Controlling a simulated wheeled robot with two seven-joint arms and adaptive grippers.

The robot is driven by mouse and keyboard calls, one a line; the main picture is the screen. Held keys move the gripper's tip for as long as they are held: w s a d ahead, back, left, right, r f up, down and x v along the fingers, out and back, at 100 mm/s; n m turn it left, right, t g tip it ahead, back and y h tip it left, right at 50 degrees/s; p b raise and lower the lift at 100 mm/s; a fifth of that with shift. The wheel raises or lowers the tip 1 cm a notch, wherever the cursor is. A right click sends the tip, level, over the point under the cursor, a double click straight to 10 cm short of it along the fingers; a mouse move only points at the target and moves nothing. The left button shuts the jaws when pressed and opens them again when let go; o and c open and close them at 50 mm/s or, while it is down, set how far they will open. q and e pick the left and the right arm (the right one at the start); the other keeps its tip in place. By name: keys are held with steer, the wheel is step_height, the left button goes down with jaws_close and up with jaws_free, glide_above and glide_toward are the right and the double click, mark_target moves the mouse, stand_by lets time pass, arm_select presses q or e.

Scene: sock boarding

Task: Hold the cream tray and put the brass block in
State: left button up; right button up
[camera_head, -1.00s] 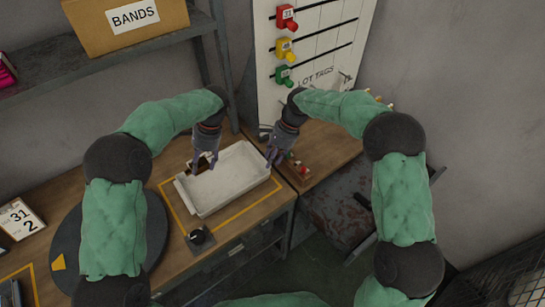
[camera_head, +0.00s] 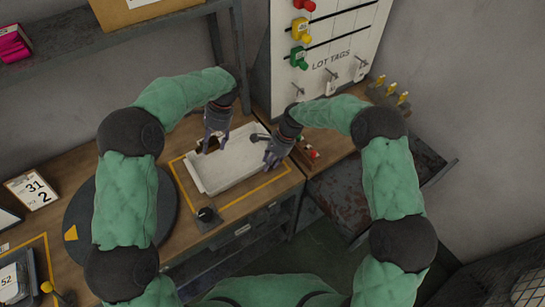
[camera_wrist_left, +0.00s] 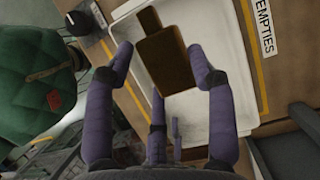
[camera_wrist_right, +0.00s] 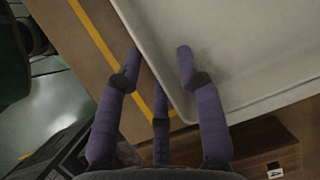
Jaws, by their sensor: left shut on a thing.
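The cream tray (camera_head: 240,160) lies on the wooden table inside a yellow outline. My left gripper (camera_head: 212,143) is at its back left side, shut on the brass block (camera_wrist_left: 165,62). In the left wrist view, the block lies between the fingers (camera_wrist_left: 160,68) with the tray (camera_wrist_left: 226,100) behind it. I cannot tell its height above the tray floor. My right gripper (camera_head: 270,160) is at the tray's right end. In the right wrist view, its fingers (camera_wrist_right: 158,62) are apart, on either side of the tray wall (camera_wrist_right: 150,45); I see no firm grip.
A black dial box (camera_head: 207,217) sits in front of the tray. A small wooden block with red and green buttons (camera_head: 307,154) stands right of my right gripper. A round dark disc (camera_head: 85,225) lies to the left. A shelf (camera_head: 70,85) hangs above the table's back left.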

steer(key=shift+f, duration=0.1)
jaws_close()
arm_select(q)
steer(key=shift+x, duration=1.45)
glide_toward(214, 173)
steer(key=x, duration=0.5)
steer(key=shift+w+a+f, duration=0.1)
steer(key=shift+f, duration=0.1)
steer(key=o, duration=1.4)
steer(key=shift+f, duration=0.1)
